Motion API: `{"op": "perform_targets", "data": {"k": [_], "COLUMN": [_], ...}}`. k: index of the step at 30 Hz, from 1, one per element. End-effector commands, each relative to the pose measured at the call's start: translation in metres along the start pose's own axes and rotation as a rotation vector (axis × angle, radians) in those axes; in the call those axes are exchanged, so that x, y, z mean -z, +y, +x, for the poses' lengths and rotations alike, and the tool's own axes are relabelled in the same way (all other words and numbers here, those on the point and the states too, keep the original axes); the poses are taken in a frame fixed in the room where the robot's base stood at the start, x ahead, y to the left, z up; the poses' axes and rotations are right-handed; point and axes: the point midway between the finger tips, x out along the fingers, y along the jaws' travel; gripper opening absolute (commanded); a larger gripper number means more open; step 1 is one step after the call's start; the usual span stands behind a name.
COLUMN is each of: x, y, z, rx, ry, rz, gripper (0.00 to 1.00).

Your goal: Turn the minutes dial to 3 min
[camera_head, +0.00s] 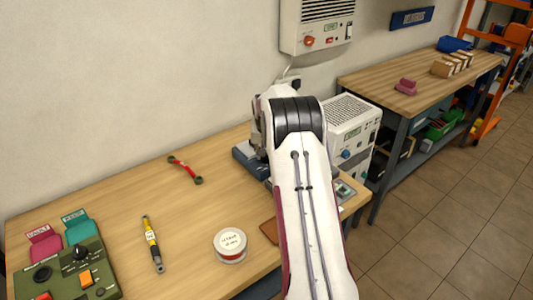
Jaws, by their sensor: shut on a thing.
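No dial with a readable minutes scale shows in the head view. My arm reaches from the bottom edge to the back of the wooden bench (120,205), and its links hide my gripper and whatever it is at. A dark blue-grey device (247,160) stands behind the arm, mostly covered. A white vented unit (348,120) right of the arm has a blue knob (346,154) on its front. A green box (62,272) at front left carries a black knob (81,253) and an orange switch. Their markings are too small to read.
A red-handled tool (185,170), a yellow tool (152,243), a labelled spool (231,246) and pink and teal tags (77,226) lie on the bench. A wall unit (316,28) hangs above. A second bench (415,77) stands at right.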

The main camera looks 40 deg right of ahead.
Motion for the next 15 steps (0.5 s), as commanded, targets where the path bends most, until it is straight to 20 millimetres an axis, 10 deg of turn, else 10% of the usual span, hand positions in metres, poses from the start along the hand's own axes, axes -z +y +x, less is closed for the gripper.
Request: {"op": "perform_targets", "data": {"k": [15], "x": [-0.0006], "y": [-0.0043], "z": [0.0012], "rx": [-0.096], "ry": [-0.003], "rz": [0.227], "gripper": [0.06]}}
